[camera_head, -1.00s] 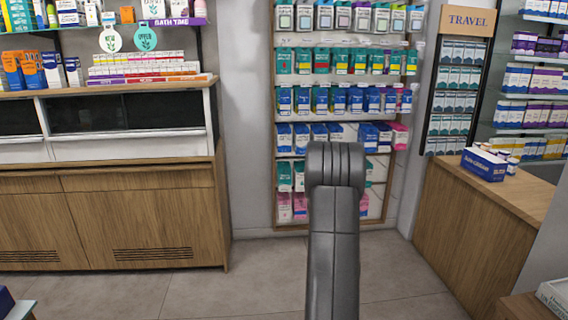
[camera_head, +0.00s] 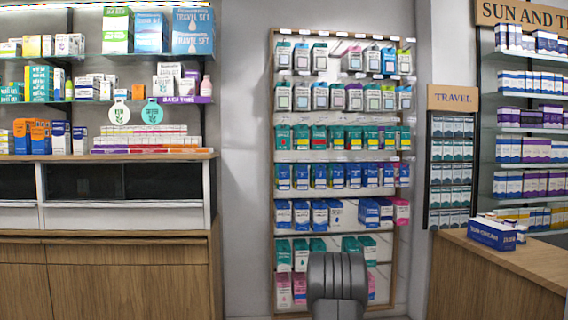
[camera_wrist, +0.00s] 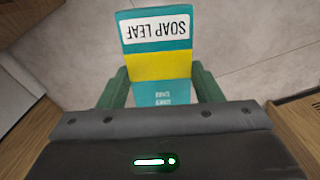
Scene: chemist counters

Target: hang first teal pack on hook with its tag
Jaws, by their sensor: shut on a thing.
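In the wrist view a teal pack (camera_wrist: 160,65) with a yellow band and a white "SOAP LEAF" label sits between the green fingers of my gripper (camera_wrist: 161,90). The gripper is shut on its sides. The label reads upside down, and I cannot make out a hanging tag. In the head view the tall wall rack (camera_head: 269,175) holds rows of hanging packs, with a row of teal packs (camera_head: 301,137) in the middle. Bare hook places show in lower rows. My gripper and the held pack are hidden in the head view behind my grey arm link.
A wooden counter (camera_head: 490,285) with a blue box (camera_head: 492,233) stands at right. A narrow "TRAVEL" rack (camera_head: 452,99) hangs beside the main rack. A wooden cabinet (camera_head: 110,275) with shelves above is at left. Bare floor shows in the wrist view.

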